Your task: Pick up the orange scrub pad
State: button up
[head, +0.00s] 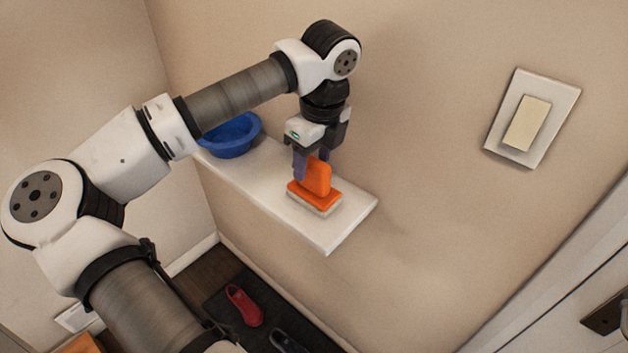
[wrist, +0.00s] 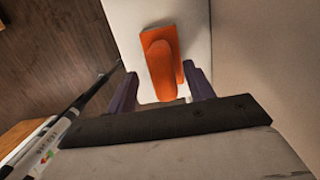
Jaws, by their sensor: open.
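The orange scrub pad (head: 316,181) lies on a white wall shelf (head: 262,186), with its pale scrubbing side down and its orange upright handle on top. My gripper (head: 312,164) is right above it, pointing down and open. In the wrist view the near end of the pad's handle (wrist: 160,70) lies between the two purple fingers of my gripper (wrist: 160,78), with a gap visible on both sides. The left finger covers a little of the handle's edge in the head view.
A blue bowl (head: 232,135) stands farther back on the same shelf, partly behind my arm. The shelf's front end is bare. A wall runs close along the shelf, with a switch plate (head: 532,118). Below, shoes (head: 243,305) lie on a dark mat (head: 222,302).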

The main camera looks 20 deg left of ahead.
aim_at(314, 181)
jog(key=shift+w+a+f+p, duration=0.15)
jog(key=shift+f+p, duration=0.4)
jog(key=shift+f, duration=1.35)
jog(key=c, duration=1.1)
